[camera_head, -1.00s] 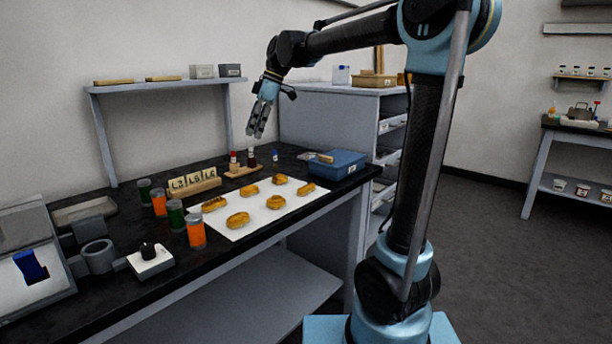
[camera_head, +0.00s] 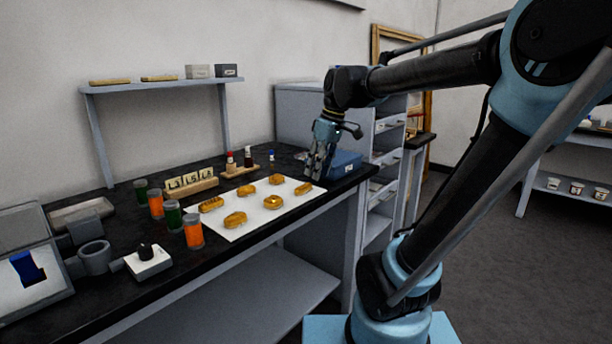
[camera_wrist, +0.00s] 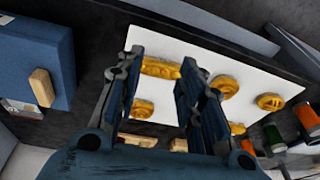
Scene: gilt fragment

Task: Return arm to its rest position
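My gripper (camera_head: 318,165) hangs from my bent arm over the right end of the workbench, in front of the blue box (camera_head: 347,163) in the head view. In the wrist view my gripper (camera_wrist: 172,75) has its two fingers spread apart with nothing between them. Beyond the fingers lies the white sheet (camera_wrist: 240,70) with several gilt fragments (camera_wrist: 225,87) on it. The blue box (camera_wrist: 40,55) is at the left in the wrist view, with a small tan piece (camera_wrist: 41,87) on it. My gripper appears to be above the bench, touching nothing.
The black bench (camera_head: 110,290) holds orange jars (camera_head: 194,232), green jars, a rack of lettered tiles (camera_head: 190,184) and a white device (camera_head: 148,262). A wall shelf (camera_head: 160,86) is behind. A grey drawer cabinet (camera_head: 300,105) stands behind the gripper. Open floor (camera_head: 480,250) lies at the right.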

